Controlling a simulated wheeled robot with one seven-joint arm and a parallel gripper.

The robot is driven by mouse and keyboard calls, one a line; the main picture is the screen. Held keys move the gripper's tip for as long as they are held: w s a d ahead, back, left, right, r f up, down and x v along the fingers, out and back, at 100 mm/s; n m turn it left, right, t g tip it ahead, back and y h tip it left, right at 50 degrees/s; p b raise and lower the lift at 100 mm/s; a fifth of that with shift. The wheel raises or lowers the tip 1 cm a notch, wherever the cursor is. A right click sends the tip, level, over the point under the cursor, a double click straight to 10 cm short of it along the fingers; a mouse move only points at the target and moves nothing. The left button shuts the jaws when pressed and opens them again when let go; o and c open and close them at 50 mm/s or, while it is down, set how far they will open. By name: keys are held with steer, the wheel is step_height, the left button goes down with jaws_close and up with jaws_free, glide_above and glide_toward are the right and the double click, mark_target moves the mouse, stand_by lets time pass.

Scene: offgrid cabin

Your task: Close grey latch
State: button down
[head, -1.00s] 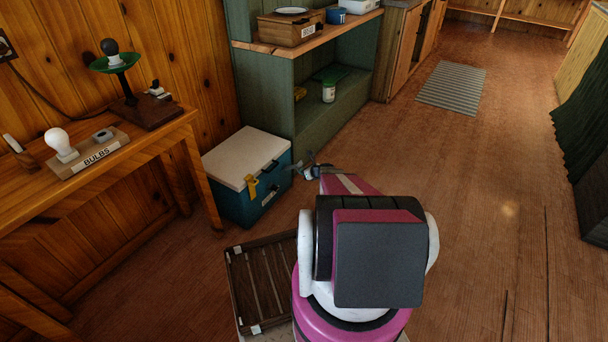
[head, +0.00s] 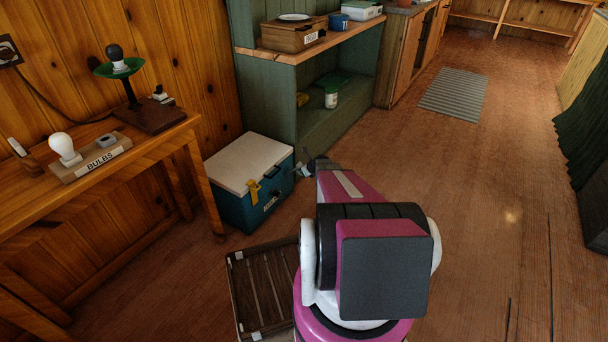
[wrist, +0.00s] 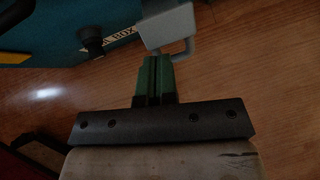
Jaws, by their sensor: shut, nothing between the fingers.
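A teal cool box (head: 235,213) with a pale lid stands on the floor against the green shelf unit, and its front fills the upper left of the wrist view (wrist: 60,22). The grey latch (wrist: 166,27), a plate with a loop, sticks out past the box's right side in the wrist view. My gripper (wrist: 153,62) has its green fingers shut and empty, with the tips at or very near the latch's lower edge; contact is unclear. In the head view my arm partly hides the gripper and latch. A yellow latch (head: 254,191) hangs on the box front.
A black knob (wrist: 91,41) sticks out of the box front beside the label. A slatted wooden crate (head: 262,290) lies on the floor near my base. A wooden bench (head: 170,143) stands left of the box.

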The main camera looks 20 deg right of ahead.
mark_target(300, 166)
steer(key=shift+w+a+r+g+h, duration=0.3)
steer(key=shift+w+r+g, duration=0.1)
steer(key=shift+r, duration=0.25)
steer(key=shift+w+a+r+g+h, duration=0.3)
steer(key=shift+w+r+g, duration=0.1)
steer(key=shift+r, duration=0.2)
steer(key=shift+w+a+r+g+h, duration=0.5)
steer(key=shift+w+r+g, duration=0.2)
steer(key=shift+r, duration=0.1)
steer(key=shift+w+a+r+g, duration=0.25)
steer(key=shift+w+r+g, duration=0.05)
steer(key=shift+r, duration=0.05)
steer(key=shift+w+a+r+g+h, duration=0.35)
steer(key=shift+w+a+g+h, duration=0.05)
steer(key=shift+w+h, duration=0.1)
steer(key=shift+w+a+r, duration=0.5)
steer(key=shift+w+a, duration=0.05)
steer(key=shift+w, duration=0.1)
stand_by(1.8)
steer(key=shift+r, duration=0.1)
